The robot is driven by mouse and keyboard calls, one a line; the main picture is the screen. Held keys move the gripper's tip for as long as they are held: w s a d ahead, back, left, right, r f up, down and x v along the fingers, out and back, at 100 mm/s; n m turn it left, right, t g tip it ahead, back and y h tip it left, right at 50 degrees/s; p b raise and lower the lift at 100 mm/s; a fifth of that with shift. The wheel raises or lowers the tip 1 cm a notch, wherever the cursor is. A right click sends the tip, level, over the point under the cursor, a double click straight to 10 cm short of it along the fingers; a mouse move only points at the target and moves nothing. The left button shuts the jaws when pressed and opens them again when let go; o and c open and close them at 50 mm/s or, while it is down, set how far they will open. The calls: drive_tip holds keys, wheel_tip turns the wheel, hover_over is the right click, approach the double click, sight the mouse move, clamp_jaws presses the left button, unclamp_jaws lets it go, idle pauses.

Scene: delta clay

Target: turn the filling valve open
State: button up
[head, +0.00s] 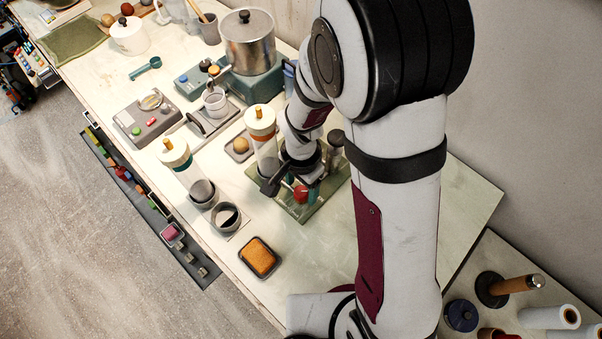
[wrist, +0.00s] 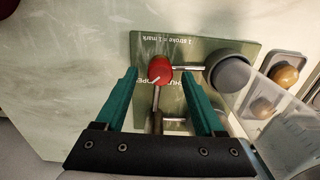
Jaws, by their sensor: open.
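The valve has a red ball knob (wrist: 161,70) on a metal stem, on a green plate (wrist: 200,47) with printed words partly hidden behind the knob; "OPE" and "HU" can be read. The red knob (head: 300,194) also shows in the head view, below my wrist. My gripper (wrist: 159,76) is open, with one teal finger on each side of the knob. Gaps show on both sides, so the fingers look apart from it. I cannot tell how their height compares with the knob's.
A grey round cylinder (wrist: 228,72) stands right of the knob, joined by a metal rod. A clear container (wrist: 285,125) is close to the right finger. An orange sponge (head: 259,257) lies nearer the front edge.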

sight(302, 192)
wheel_tip(302, 192, up, 15)
drive_tip(key=s+d+r+n+y, duration=0.1)
drive_tip(key=s+d, duration=0.1)
drive_tip(key=s, duration=0.5)
drive_tip(key=s+d+r+n, duration=0.1)
drive_tip(key=s+d+n, duration=0.1)
drive_tip(key=s, duration=0.6)
drive_tip(key=shift+s+d+r+n+y, duration=0.2)
drive_tip(key=shift+d+n+y, duration=0.15)
drive_tip(key=shift+d, duration=0.45)
drive_tip(key=shift+w, duration=0.1)
